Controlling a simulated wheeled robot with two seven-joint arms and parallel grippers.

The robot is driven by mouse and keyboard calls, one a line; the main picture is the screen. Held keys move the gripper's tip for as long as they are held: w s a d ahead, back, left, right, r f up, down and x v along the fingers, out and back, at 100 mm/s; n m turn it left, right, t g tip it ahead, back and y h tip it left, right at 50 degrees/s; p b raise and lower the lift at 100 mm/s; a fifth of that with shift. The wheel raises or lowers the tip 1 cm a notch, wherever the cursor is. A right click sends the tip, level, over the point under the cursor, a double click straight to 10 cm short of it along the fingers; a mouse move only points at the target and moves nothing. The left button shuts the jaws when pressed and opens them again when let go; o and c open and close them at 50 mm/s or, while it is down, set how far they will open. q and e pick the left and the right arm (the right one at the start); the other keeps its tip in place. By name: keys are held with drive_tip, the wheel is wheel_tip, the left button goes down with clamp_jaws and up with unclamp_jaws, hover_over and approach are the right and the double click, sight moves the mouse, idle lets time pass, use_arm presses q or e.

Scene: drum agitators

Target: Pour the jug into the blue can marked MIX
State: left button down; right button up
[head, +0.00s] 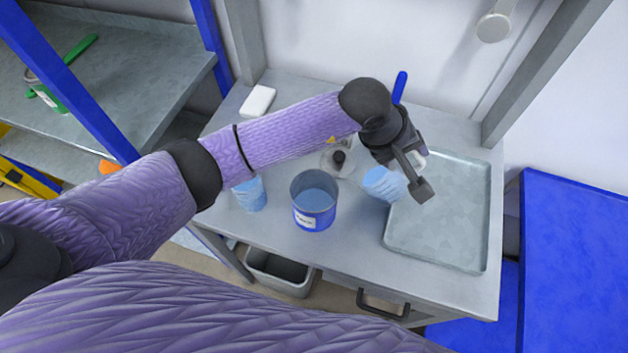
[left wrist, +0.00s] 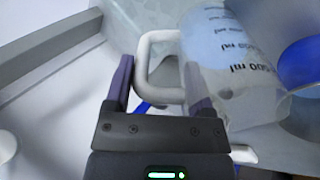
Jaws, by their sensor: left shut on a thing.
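The jug (head: 383,184) is a translucent beaker with pale blue contents. My left gripper (head: 416,178) is shut on its white handle (left wrist: 146,66). In the left wrist view the jug (left wrist: 232,62) shows dark ml markings and looks tilted. In the head view it hangs just right of the blue can (head: 314,220), its lower end apart from the can. The can is open and upright, with light blue inside and a white label too small to read surely. In the left wrist view a blue can (left wrist: 300,66) shows at the right edge. My right gripper is out of view.
A light blue cup (head: 250,194) stands left of the can, partly behind my arm. A grey tray (head: 440,255) fills the bench's right side. A round item with a dark knob (head: 338,158) lies behind the can. A white block (head: 258,100) lies at back left.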

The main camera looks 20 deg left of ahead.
use_arm(q)
drive_tip(key=shift+s+a+t+h, duration=0.3)
drive_tip(key=shift+a+h, duration=0.2)
drive_tip(key=shift+a, duration=0.05)
drive_tip(key=shift+s+a+r+h, duration=0.2)
drive_tip(key=shift+a+r+h, duration=0.2)
drive_tip(key=shift+r, duration=0.1)
drive_tip(key=shift+s+a+r+t+h, duration=0.15)
drive_tip(key=shift+a+r+t+h, duration=0.05)
drive_tip(key=shift+r+t+h, duration=0.25)
drive_tip(key=shift+s+a+r+t+h+b, duration=0.2)
drive_tip(key=shift+a+r+t+h+b, duration=0.15)
drive_tip(key=shift+r+h, duration=0.15)
drive_tip(key=shift+s+a+r+t+h+b, duration=0.25)
drive_tip(key=shift+a+r+t+h, duration=0.1)
drive_tip(key=shift+h, duration=0.2)
drive_tip(key=shift+a+r+h+b, duration=0.2)
drive_tip(key=shift+h+b, duration=0.1)
drive_tip(key=shift+s+a+r+t+h+b, duration=0.3)
drive_tip(key=shift+t+h+b, duration=0.2)
drive_tip(key=shift+b, duration=0.2)
drive_tip(key=shift+a+r+h+b, duration=0.25)
drive_tip(key=shift+a+h+b, duration=0.05)
drive_tip(key=shift+b, duration=0.15)
drive_tip(key=shift+s+a+t+b, duration=0.25)
drive_tip(key=shift+a+b, duration=0.1)
drive_tip(key=shift+b, duration=0.35)
